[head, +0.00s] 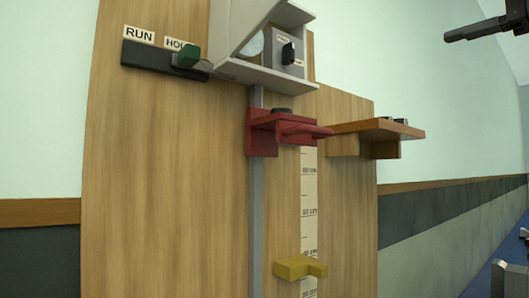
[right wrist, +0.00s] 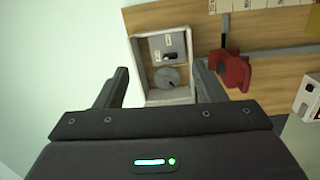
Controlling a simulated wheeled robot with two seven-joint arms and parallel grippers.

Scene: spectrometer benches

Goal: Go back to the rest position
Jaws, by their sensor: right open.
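My right gripper (head: 478,31) shows in part at the top right of the head view, in the air and apart from the wooden board (head: 170,160). In the right wrist view my right gripper (right wrist: 160,84) has its two fingers spread, with nothing between them that it grips. Beyond the fingers stands an open white box (right wrist: 185,99) holding a dark switch and a grey disc. The same white box (head: 262,76) is high on the board in the head view. My left gripper is not in view.
A red clamp (head: 262,135) sits on a grey vertical rail (head: 257,210), above a yellow pointer (head: 298,268) by the scale. A wooden shelf (head: 375,130) juts out right.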

